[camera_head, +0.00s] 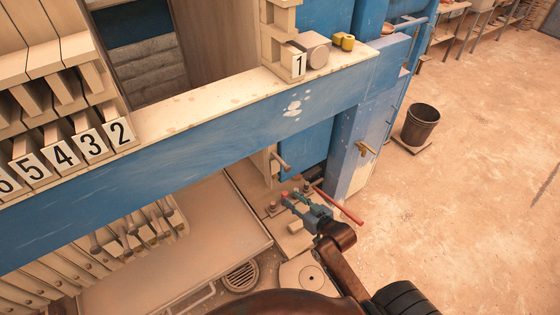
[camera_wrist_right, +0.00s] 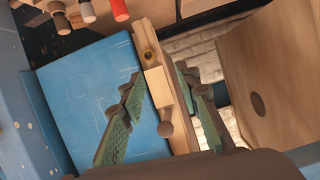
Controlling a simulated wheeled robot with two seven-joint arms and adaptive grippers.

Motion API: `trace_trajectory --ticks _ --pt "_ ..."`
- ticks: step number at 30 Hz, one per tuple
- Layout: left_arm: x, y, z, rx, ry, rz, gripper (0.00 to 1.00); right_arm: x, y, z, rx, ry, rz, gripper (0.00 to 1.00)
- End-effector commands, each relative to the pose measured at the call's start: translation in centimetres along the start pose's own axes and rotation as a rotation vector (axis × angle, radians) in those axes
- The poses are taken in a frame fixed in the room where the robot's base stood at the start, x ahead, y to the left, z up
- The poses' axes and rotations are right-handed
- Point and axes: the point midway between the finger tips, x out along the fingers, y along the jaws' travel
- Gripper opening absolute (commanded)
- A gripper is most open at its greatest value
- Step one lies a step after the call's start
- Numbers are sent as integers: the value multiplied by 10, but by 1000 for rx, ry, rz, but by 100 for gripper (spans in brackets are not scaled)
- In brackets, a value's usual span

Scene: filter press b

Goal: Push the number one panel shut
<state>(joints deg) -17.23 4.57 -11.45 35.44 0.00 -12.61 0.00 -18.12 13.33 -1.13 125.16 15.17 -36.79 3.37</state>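The number one panel (camera_head: 279,40) is a cream panel with a "1" tag (camera_head: 299,64) on the blue beam, against the blue end frame at right. A wide gap separates it from the panels tagged 2 and up (camera_head: 118,132). My right gripper (camera_head: 303,203) is low in front of the press, below the beam. In the right wrist view, its green fingers (camera_wrist_right: 160,75) are spread on either side of a cream panel edge (camera_wrist_right: 158,75) with a round knob; I cannot tell whether they touch it. My left gripper is not in view.
The blue beam (camera_head: 230,118) crosses above my right gripper. A red bar (camera_head: 338,205) lies close to its right. A pale tray (camera_head: 180,250) is below left. A dark bin (camera_head: 420,123) stands on open floor at right.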

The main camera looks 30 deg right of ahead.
Motion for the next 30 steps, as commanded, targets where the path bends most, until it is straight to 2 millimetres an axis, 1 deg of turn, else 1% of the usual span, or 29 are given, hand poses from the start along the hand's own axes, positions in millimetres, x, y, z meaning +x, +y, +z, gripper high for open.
trace_trajectory --ticks 1,6,9,10,13,17,20,27,30 --pt "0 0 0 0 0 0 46 7 3 -16 9 55 -7 30" --pt "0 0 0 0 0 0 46 21 13 -66 45 238 -27 30" --pt "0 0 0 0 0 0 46 24 18 -86 61 315 -34 30" --pt "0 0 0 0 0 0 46 24 19 -90 65 331 -36 30" --pt "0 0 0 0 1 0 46 24 21 -98 71 359 -38 30" --pt "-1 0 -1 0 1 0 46 28 21 -101 72 363 -38 30" --pt "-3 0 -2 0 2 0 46 39 20 -106 73 364 -39 30" --pt "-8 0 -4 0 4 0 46 74 19 -119 72 362 -39 30" --pt "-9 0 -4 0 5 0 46 86 19 -122 72 361 -38 30"
